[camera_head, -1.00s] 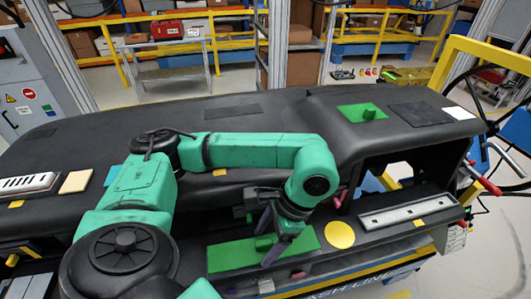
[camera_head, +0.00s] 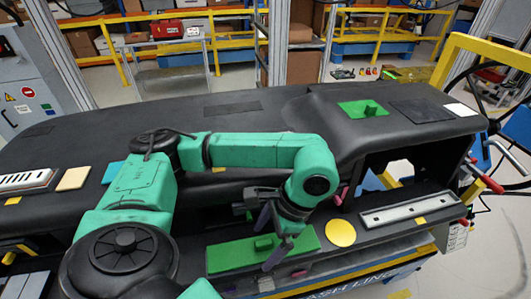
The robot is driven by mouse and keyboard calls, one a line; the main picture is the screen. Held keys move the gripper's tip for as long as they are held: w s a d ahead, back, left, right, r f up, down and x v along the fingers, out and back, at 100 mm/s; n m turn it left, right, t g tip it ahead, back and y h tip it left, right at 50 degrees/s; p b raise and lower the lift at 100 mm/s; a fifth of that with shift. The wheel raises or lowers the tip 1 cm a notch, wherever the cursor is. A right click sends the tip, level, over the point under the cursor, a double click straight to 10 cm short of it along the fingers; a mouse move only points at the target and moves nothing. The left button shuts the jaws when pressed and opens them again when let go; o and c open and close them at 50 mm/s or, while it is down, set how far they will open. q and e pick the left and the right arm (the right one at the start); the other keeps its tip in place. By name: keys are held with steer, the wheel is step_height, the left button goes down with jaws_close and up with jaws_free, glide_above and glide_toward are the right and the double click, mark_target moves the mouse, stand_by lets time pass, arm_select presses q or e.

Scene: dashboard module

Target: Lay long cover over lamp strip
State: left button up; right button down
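A long flat green cover (camera_head: 225,259) with a small raised block-shaped handle (camera_head: 264,243) lies on the lower ledge of the black dashboard. A long silver strip with several dark dots, which looks like the lamp strip (camera_head: 408,211), lies uncovered on the ledge to the right. My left gripper (camera_head: 270,238) reaches down over the green cover with its dark purple fingers apart, close to the handle. It looks open, and I cannot tell if a finger touches the cover. My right gripper is not in view.
A yellow disc (camera_head: 341,233) lies between the cover and the silver strip. A smaller green plate with a knob (camera_head: 363,109) sits on the dashboard top. A slotted white part (camera_head: 26,179) and a beige pad (camera_head: 73,179) are at the left. A red-handled clamp (camera_head: 489,183) stands at the right end.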

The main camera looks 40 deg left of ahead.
arm_select(q)
steer(key=p+v, duration=0.4)
steer(key=v, duration=1)
steer(key=shift+r, duration=0.3)
